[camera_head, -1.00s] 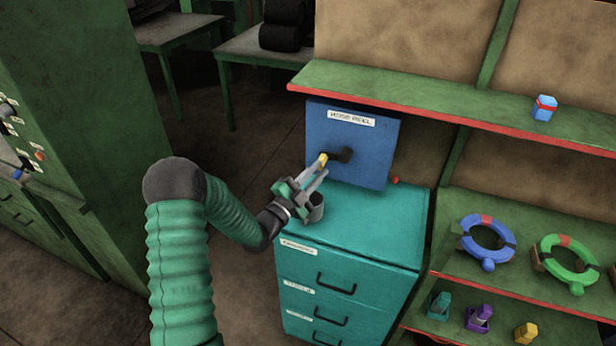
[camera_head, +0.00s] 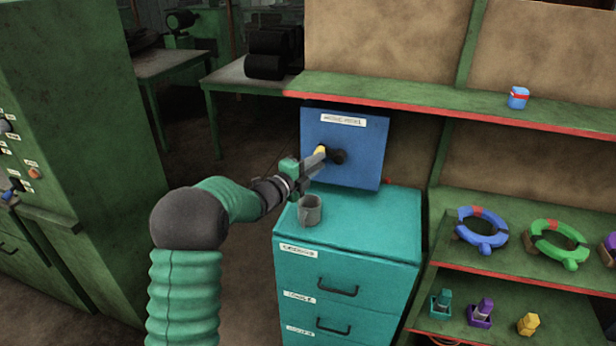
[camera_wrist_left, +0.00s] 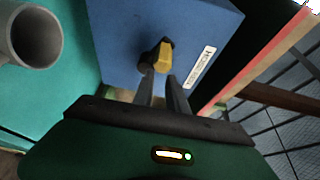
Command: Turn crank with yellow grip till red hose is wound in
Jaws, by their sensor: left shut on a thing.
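A blue box (camera_head: 365,145) labelled as a hose reel stands on the teal drawer cabinet. On its front is a dark crank (camera_head: 338,157) with a yellow grip (camera_head: 320,151), which points left and slightly up from the hub. My left gripper (camera_head: 319,160) is shut on the yellow grip. In the left wrist view the yellow grip (camera_wrist_left: 158,56) sits at the tips of my left fingers (camera_wrist_left: 162,72). A small red bit (camera_head: 388,181) shows at the box's lower right side, perhaps the hose end. My right gripper is not in view.
A grey cup (camera_head: 310,211) stands on the cabinet (camera_head: 345,226) just below my left gripper. A red-edged green shelf (camera_head: 420,100) runs above and right of the box, with a blue item (camera_head: 518,98) on it. Rings and small coloured items fill the lower right shelves.

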